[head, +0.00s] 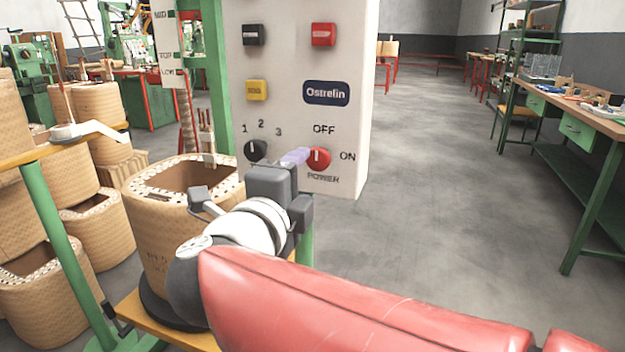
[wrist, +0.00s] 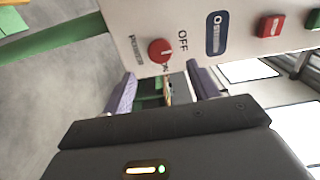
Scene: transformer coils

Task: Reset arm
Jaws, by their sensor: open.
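My gripper (head: 296,157) is in front of the lower part of a white control panel (head: 288,75), close to the red power knob (head: 318,159) marked OFF and ON. In the wrist view the two purple fingers of my gripper (wrist: 162,92) are spread apart with nothing between them. The red knob (wrist: 161,52) shows there beyond the fingers and off to one side of the gap, apart from them. The knob's white mark points up toward OFF in the head view. My red arm reaches in from the lower right.
A large wound coil (head: 165,235) stands behind my wrist on the left. More coils (head: 97,108) are stacked at the far left beside a green post (head: 62,245). A green workbench (head: 590,125) stands at the right. The grey floor (head: 450,200) between is clear.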

